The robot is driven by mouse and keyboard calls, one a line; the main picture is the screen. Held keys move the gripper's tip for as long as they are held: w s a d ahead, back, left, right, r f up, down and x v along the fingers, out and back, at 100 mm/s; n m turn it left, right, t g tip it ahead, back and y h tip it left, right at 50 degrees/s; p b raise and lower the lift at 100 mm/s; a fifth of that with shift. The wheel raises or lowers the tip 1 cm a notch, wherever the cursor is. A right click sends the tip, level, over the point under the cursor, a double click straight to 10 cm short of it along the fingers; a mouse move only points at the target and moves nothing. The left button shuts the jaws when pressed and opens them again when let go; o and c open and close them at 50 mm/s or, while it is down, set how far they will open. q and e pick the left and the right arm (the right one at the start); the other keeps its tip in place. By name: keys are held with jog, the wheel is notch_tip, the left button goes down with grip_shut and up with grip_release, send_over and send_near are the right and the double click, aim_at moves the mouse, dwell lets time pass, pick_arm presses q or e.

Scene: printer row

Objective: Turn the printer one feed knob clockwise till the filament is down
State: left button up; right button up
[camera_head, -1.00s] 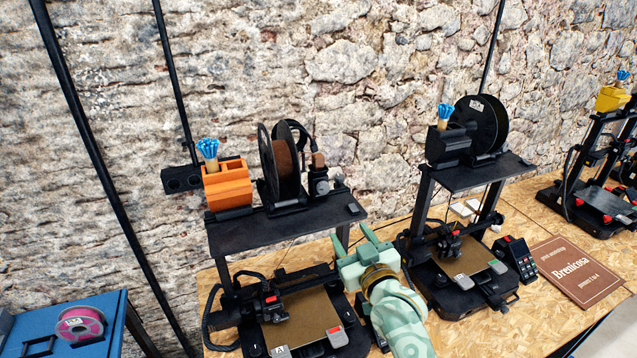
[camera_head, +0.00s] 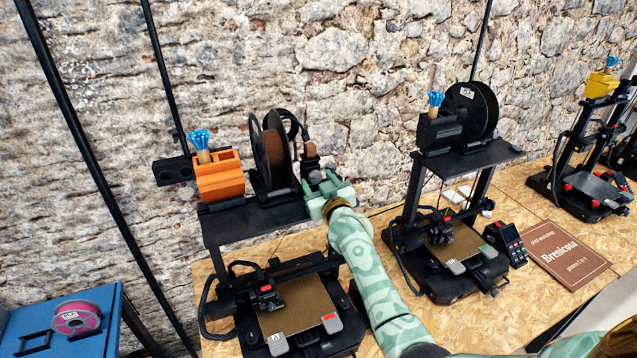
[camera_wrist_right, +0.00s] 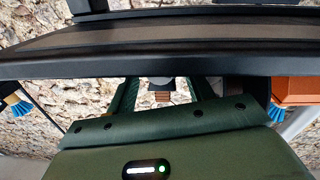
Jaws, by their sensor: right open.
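Printer one (camera_head: 230,226) appears to be the left printer, a black frame with a shelf on top. On the shelf stand a brown filament spool (camera_head: 274,152) and, right of it, the dark feeder unit (camera_head: 309,155). My right gripper (camera_head: 322,184) is open at the feeder unit, at shelf height. It hides most of the feed knob; a small grey part (camera_head: 315,176) shows beside the fingers. In the wrist view the two green fingers stand apart, with a pale grey part (camera_wrist_right: 160,82) and a ribbed brown part (camera_wrist_right: 163,97) between them. I cannot tell whether the fingers touch the knob. My left gripper is not in view.
An orange holder (camera_head: 220,181) with a blue-tipped brush stands left of the spool. A second black printer (camera_head: 468,158) with a black spool stands to the right, beyond my right arm. A brown sign (camera_head: 566,262) lies on the table. A blue cabinet (camera_head: 95,330) is at lower left.

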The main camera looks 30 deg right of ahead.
jog(key=c, duration=1)
jog(key=shift+r+m+p, duration=0.2)
jog(key=shift+m+p, duration=0.2)
jog(key=shift+p, duration=0.4)
jog(key=shift+m+p, duration=0.3)
jog(key=shift+m, duration=0.1)
jog(key=shift+f, duration=0.15)
jog(key=o, duration=1)
